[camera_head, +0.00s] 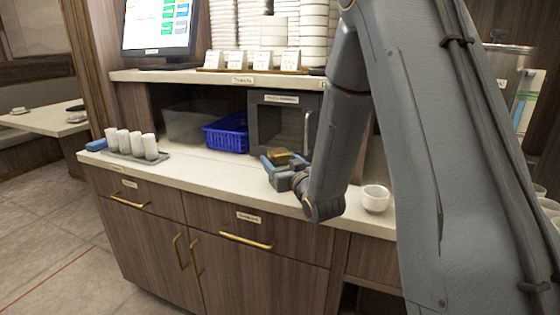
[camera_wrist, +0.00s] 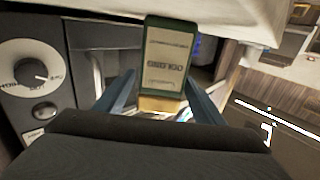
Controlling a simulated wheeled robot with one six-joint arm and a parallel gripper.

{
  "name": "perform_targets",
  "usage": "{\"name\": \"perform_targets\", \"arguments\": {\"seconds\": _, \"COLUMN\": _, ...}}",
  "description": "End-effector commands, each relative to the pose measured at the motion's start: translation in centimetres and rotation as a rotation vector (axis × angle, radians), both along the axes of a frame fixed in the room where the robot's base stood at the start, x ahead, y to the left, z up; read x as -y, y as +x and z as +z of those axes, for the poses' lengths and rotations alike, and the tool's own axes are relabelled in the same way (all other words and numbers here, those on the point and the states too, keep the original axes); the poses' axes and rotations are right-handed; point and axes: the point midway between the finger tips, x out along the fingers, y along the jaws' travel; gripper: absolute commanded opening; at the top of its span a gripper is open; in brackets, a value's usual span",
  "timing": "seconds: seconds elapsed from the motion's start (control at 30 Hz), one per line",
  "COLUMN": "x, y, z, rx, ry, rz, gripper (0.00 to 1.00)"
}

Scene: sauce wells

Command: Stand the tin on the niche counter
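The tin (camera_head: 279,155), green with a gold end, is at the niche counter (camera_head: 215,168), in front of the microwave. In the wrist view the tin (camera_wrist: 165,55) shows a pale label and a dark end against the white counter surface (camera_wrist: 225,12). My gripper (camera_head: 283,161) has its blue fingers on either side of the tin; in the wrist view the fingers (camera_wrist: 163,84) close in against its sides. I cannot tell whether the tin touches the counter.
A microwave (camera_head: 268,127) and a blue basket (camera_head: 227,133) stand at the niche's back. A white cup (camera_head: 375,198) stands right of my gripper. A tray (camera_head: 136,157) of several white cups sits at the left end. The counter between tray and tin is clear.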

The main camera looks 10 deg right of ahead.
Motion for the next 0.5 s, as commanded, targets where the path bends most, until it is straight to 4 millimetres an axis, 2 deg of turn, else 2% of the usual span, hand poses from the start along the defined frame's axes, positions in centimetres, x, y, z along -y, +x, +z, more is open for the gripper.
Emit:
{"name": "perform_targets", "arguments": {"seconds": 0.37, "x": 0.0, "y": 0.0, "z": 0.4, "rx": 0.000, "ry": 0.000, "rz": 0.000, "gripper": 0.64}}
{"name": "perform_targets", "arguments": {"seconds": 0.5, "x": 0.3, "y": -1.6, "z": 0.3, "rx": 0.000, "ry": 0.000, "rz": -0.001, "gripper": 0.64}}
